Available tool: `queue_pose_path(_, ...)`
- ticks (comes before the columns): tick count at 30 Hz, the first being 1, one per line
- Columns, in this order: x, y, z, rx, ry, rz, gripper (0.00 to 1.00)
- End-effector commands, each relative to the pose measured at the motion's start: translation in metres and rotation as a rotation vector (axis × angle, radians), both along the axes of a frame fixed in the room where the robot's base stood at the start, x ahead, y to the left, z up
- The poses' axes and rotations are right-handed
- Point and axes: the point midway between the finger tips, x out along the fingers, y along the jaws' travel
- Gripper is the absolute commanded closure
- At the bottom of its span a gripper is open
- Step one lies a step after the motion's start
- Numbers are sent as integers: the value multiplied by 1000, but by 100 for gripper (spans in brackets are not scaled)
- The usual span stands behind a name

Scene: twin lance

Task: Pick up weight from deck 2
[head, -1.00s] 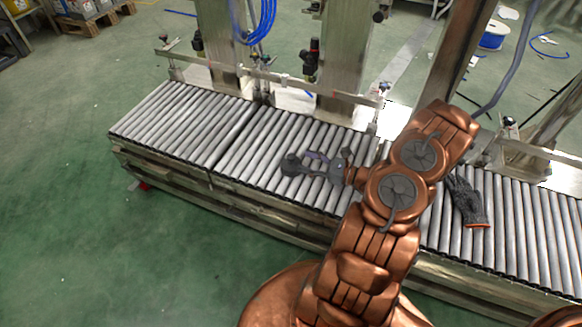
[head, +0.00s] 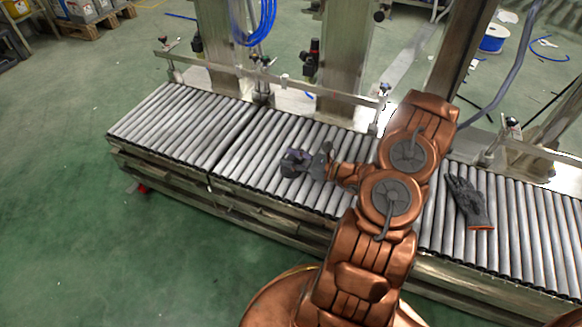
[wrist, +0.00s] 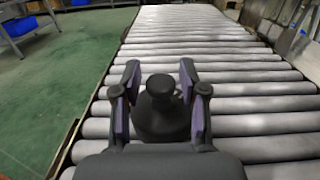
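A dark grey weight with a knob on top (wrist: 160,112) stands upright on the roller conveyor (wrist: 255,103). In the head view the weight (head: 289,169) is partly hidden by my gripper (head: 300,162). In the wrist view my gripper (wrist: 160,77) has its two fingers, with purple pads, on either side of the weight's knob. Gaps show between the fingertips and the knob, so it looks open. The lower part of the weight is hidden by the gripper body.
A dark glove (head: 468,203) lies on the rollers to the right of my arm. A metal guide rail (head: 270,76) with posts runs along the conveyor's back edge. The rollers to the left of the weight are clear.

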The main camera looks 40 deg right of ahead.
Motion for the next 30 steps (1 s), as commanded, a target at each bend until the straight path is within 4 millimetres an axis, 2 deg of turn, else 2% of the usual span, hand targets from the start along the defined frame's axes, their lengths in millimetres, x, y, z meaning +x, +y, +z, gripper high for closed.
queue_pose_path(2,0,0,0,0,0,0,69)
queue_pose_path(11,0,0,0,0,0,1,100)
queue_pose_path(30,0,0,1,0,0,1,100)
